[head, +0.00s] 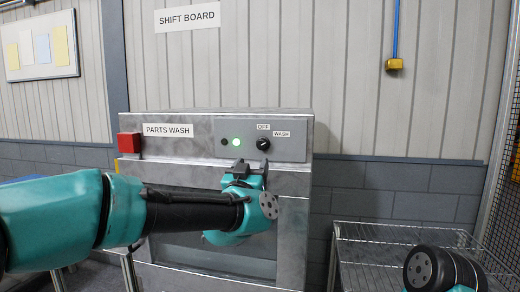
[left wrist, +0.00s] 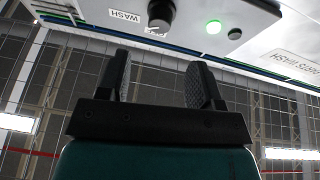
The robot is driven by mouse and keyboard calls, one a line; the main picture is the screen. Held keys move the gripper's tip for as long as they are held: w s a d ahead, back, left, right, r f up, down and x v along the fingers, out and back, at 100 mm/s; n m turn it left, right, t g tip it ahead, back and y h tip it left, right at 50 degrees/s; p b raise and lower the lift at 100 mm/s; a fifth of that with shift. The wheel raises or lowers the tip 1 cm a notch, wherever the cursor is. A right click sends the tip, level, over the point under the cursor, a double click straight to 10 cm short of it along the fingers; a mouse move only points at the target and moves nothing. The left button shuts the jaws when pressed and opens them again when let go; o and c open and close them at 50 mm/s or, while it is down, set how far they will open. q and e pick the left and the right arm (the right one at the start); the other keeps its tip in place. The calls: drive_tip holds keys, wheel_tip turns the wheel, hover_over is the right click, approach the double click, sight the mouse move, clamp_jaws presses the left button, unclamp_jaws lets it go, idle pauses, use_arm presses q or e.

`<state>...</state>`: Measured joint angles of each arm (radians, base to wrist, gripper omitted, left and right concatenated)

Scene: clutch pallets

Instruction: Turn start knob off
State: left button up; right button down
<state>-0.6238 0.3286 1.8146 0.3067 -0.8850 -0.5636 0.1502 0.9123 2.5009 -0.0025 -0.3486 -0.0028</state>
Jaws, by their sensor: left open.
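The start knob (head: 263,144) is a small black dial on the grey control panel of the parts washer, beside labels reading OFF and WASH. In the left wrist view the knob (left wrist: 160,12) shows at the top edge, partly cut off. My left gripper (head: 252,167) is just below the panel, its fingers pointing up. In the left wrist view its two fingers (left wrist: 160,65) are apart with nothing between them, and the knob lies beyond the tips, not touched. My right gripper does not show; only part of my right arm is at the lower right.
A lit green lamp (head: 236,142) and a small black button (head: 225,142) sit left of the knob. A red box (head: 129,143) is at the washer's left edge. A wire rack (head: 375,238) stands at right, near my right arm.

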sight(261, 146)
use_arm(q)
drive_tip(key=x, duration=0.8)
drive_tip(key=shift+w+d+r, duration=0.1)
drive_tip(key=shift+w+r, duration=0.1)
drive_tip(key=shift+w, duration=0.1)
drive_tip(key=c, duration=0.9)
